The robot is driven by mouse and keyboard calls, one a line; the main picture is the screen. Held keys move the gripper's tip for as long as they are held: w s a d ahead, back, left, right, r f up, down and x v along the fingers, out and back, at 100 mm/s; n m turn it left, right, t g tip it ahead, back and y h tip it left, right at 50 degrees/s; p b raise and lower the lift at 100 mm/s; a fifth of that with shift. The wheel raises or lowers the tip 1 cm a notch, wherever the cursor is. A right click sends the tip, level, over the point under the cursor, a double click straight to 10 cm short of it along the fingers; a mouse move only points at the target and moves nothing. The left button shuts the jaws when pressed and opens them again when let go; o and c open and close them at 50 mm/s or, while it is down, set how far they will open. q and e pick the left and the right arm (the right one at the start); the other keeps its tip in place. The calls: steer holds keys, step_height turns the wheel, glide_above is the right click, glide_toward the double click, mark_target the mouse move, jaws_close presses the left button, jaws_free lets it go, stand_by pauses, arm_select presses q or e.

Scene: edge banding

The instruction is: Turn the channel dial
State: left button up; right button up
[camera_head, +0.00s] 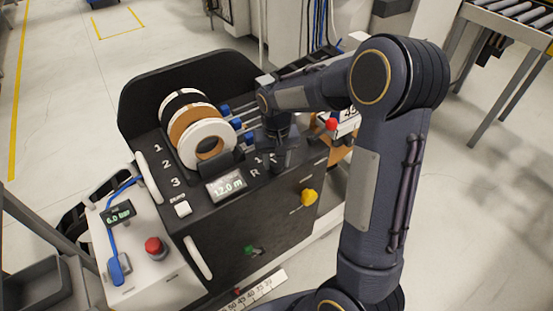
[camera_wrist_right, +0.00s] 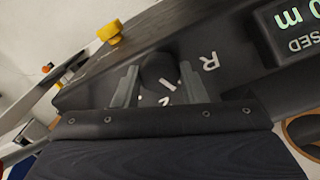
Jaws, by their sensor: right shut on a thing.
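The channel dial (camera_wrist_right: 160,72) is a round dark knob on the black top panel of the machine, seen in the right wrist view. A white R and parts of white numbers are printed around it. My right gripper (camera_wrist_right: 158,85) has its two grey fingers on either side of the dial and is shut on it. In the head view my right gripper (camera_head: 279,158) points down at the panel, right of the lit display (camera_head: 225,187), and hides the dial there. My left gripper is not in view.
Rolls of edge banding (camera_head: 203,142) stand left of my right gripper. A yellow knob (camera_head: 308,197) and a green knob (camera_head: 249,250) are on the machine's front. A white box with a red button (camera_head: 153,246) stands at the left. My right arm spans the right side.

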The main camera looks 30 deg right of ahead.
mark_target(277, 162)
steer(key=o, duration=1)
step_height(277, 162, up, 8)
steer(key=shift+f+p, duration=0.1)
steer(key=shift+p, duration=0.2)
